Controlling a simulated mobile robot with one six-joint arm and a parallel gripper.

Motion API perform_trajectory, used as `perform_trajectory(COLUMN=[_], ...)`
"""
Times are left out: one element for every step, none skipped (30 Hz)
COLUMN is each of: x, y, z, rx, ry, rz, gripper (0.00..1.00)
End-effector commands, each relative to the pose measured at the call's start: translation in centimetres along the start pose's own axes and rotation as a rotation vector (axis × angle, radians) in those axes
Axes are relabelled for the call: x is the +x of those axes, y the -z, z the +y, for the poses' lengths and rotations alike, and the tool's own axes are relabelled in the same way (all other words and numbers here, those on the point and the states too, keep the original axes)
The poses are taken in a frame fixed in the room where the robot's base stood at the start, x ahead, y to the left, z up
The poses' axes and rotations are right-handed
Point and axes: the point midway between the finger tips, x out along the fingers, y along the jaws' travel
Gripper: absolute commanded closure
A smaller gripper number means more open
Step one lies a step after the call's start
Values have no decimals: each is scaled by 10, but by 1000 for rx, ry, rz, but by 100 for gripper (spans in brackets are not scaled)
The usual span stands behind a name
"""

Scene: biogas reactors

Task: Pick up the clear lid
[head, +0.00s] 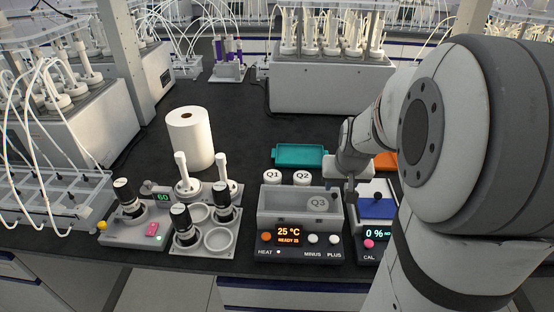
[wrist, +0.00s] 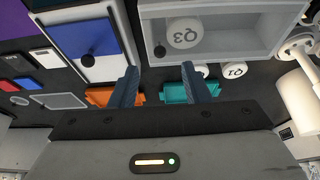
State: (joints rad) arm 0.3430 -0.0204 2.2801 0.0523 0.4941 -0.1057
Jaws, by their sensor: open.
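The clear lid (wrist: 232,42) appears as a see-through cover over the grey heating bath (head: 262,212), its edges hard to make out. A black knob (wrist: 160,51) shows at one end of it in the wrist view. A white Q3 jar (wrist: 184,34) shows through it inside the bath. My gripper (head: 343,192) is open over the bath's right end. In the wrist view its fingertips (wrist: 160,67) lie on either side of the knob's line, with the knob just beyond them and nothing held. Whether the fingers touch the lid cannot be told.
White Q1 (head: 272,176) and Q2 (head: 302,177) jars, a teal tray (head: 300,155) and an orange tray (head: 386,161) stand behind. A paper roll (head: 190,138) and bottle racks are at left.

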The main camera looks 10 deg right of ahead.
Motion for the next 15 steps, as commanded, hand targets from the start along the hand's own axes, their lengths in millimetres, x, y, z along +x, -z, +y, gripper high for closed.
perform_trajectory(x=[4, 7, 11, 15, 18, 22, 25, 27, 30, 33, 35, 40, 44, 47, 53], y=[2, 3, 4, 3, 3, 3, 3, 3, 3, 4, 4, 4, 4, 5, 5], z=[3, 4, 4, 4, 3, 3, 3, 3, 3, 2, 2, 2, 1, 1, 0], rx=[6, 7, 7, 7, 6, 6, 6, 6, 5, 5, 5, 5, 4, 4, 4], ry=[-2, -3, -3, -3, -3, -3, -3, -3, -3, -3, -2, -2, -2, -2, -2], rz=[0, 0, 2, 1, 1, 1, 1, 1, 1, 1, 1, 0, -1, -1, -1], gripper=[57, 57, 57, 57, 57, 57, 57, 57, 57, 57, 57, 57, 57, 57, 57])
